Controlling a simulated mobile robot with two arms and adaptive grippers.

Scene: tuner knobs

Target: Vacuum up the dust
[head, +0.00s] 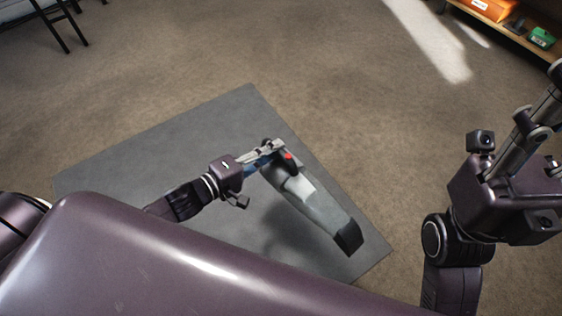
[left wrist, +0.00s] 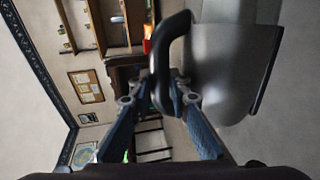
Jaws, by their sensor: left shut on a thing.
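A grey handheld vacuum (head: 313,200) with a black nozzle end and a red button hangs over a dark grey mat (head: 120,180) on the floor. Its shadow falls on the mat, so it seems to be held above it. My left gripper (head: 268,150) is shut on the vacuum's handle. In the left wrist view the black handle (left wrist: 168,55) passes between the fingers (left wrist: 165,90), with the grey body (left wrist: 225,70) to the right. My right gripper (head: 540,112) is at the right edge, away from the mat; its jaws are not clear. I cannot make out any dust.
Brown carpet (head: 200,70) surrounds the mat and is clear. A low wooden shelf (head: 510,30) with an orange box (head: 493,8) and a green item (head: 541,38) stands at top right. Dark furniture legs (head: 60,28) show at top left.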

